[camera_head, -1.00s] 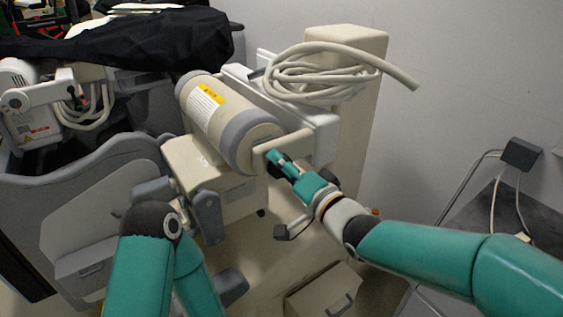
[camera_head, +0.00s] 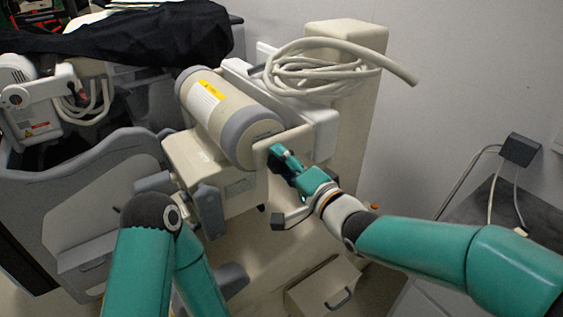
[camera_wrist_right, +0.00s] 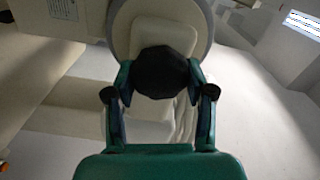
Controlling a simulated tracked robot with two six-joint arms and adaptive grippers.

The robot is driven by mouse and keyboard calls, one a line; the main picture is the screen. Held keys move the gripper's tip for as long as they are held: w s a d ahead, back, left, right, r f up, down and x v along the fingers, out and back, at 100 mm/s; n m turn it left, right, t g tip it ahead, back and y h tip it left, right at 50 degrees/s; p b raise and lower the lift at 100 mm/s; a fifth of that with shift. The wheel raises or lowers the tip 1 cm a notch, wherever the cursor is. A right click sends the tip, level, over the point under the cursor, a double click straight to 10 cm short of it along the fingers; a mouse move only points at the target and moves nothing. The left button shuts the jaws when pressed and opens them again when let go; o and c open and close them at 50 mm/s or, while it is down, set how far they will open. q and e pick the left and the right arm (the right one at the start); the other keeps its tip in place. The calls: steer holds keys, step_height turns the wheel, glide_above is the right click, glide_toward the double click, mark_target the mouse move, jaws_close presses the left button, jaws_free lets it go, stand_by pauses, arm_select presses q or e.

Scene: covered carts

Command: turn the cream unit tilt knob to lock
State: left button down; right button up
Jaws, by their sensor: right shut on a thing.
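The cream unit (camera_head: 217,113) is a cream cylinder with grey bands and a yellow label, on a cream box in the middle of the head view. The tilt knob (camera_wrist_right: 163,72) is black and faceted, seen end-on in the right wrist view, in front of the unit's cream bracket. My right gripper (camera_wrist_right: 162,80) has a finger on each side of the knob and is shut on it. In the head view the right gripper (camera_head: 282,160) is at the unit's lower right end and hides most of the knob. My left arm shows at the bottom left, but its gripper cannot be seen.
A black cover (camera_head: 150,38) drapes over the equipment at the upper left. A cream drawer box (camera_head: 325,287) stands low in front. A wall box with cables (camera_head: 520,150) is at right.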

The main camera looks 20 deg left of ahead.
steer(key=o, duration=1.2)
steer(key=shift+w+d, duration=0.25)
steer(key=shift+d, duration=0.05)
steer(key=shift+c, duration=0.2)
steer(key=shift+s+a, duration=0.1)
steer(key=shift+a, duration=0.05)
steer(key=v, duration=1.2)
steer(key=shift+f, duration=0.1)
